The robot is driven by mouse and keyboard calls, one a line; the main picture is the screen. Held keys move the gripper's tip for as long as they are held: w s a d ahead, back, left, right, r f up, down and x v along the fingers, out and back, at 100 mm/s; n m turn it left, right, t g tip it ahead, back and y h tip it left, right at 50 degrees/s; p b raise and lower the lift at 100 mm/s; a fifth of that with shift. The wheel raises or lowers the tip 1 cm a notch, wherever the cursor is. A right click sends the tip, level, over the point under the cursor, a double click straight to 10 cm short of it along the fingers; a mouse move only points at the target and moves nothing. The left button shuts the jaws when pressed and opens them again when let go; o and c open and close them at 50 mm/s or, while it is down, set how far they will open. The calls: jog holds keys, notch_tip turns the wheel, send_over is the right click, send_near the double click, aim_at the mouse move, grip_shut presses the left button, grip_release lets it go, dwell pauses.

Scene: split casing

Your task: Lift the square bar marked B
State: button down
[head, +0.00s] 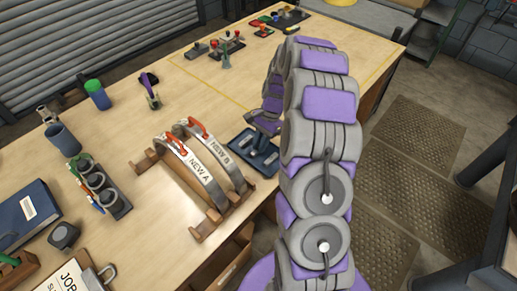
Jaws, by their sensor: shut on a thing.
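I cannot make out a square bar marked B in the head view. My gripper (264,126) is low at the end of my arm, just above a dark blue fixture (262,163) with pale pads. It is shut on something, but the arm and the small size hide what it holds. Two curved pale pieces with red handles stand side by side to its left, marked NEW A (200,174) and NEW B (222,154).
A wooden rack (203,231) bears the two curved pieces. A blue cup (62,139), a green-capped bottle (97,94), a holder with grey cylinders (116,204) and a blue binder (27,212) stand to the left. The wooden bench (205,90) has free room behind the fixture.

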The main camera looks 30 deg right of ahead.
aim_at(256, 150)
jog(key=shift+a, duration=0.25)
jog(key=shift+s+a+p+v, duration=0.15)
jog(key=shift+p+v, duration=0.2)
jog(key=shift+v, duration=0.5)
jog(key=shift+s+a+p+v, duration=0.15)
jog(key=shift+p+v, duration=0.2)
jog(key=shift+v, duration=0.55)
jog(key=shift+s+r, duration=0.25)
jog(key=shift+r, duration=0.05)
jog(key=s+r+p, duration=0.1)
jog(key=s+p, duration=0.1)
jog(key=s, duration=1.3)
jog(key=shift+s+d+p, duration=0.2)
jog(key=shift+d+p, duration=0.2)
jog(key=shift+w, duration=0.1)
